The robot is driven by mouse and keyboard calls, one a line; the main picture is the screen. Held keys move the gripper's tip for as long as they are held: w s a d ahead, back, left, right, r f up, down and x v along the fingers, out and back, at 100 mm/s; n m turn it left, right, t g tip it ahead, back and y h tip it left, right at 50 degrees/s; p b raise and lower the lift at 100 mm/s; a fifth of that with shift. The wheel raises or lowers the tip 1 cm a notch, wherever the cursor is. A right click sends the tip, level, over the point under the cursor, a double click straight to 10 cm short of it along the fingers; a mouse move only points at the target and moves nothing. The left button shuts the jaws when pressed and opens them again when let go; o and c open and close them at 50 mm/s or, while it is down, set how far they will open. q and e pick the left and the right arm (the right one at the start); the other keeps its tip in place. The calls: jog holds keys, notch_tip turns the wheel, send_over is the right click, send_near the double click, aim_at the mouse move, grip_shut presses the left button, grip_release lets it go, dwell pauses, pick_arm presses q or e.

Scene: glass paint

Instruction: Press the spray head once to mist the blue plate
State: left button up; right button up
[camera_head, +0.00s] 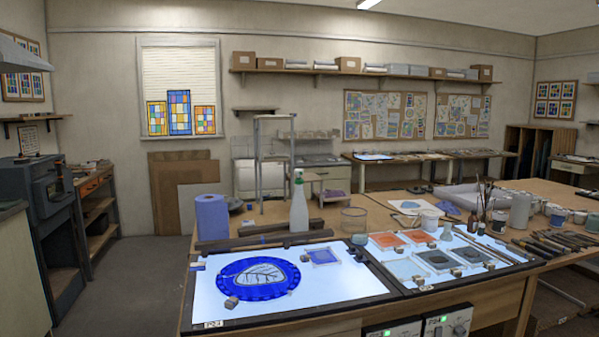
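The blue plate (232,283) lies flat on the lit white panel at the left of the table, with a pale leaf design in its middle. A spray bottle (299,211) stands upright behind the panel, with a white translucent body and a spray head (298,176) with green and orange-red parts. The bottle is behind and a little right of the plate, apart from it. Neither of my grippers shows in this view.
A blue paper roll (212,218) stands left of the bottle, and a glass beaker (354,221) stands to its right. Small blocks lie around the plate. Coloured tiles (385,240), cups, jars and brushes crowd the right half. The floor at left is clear.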

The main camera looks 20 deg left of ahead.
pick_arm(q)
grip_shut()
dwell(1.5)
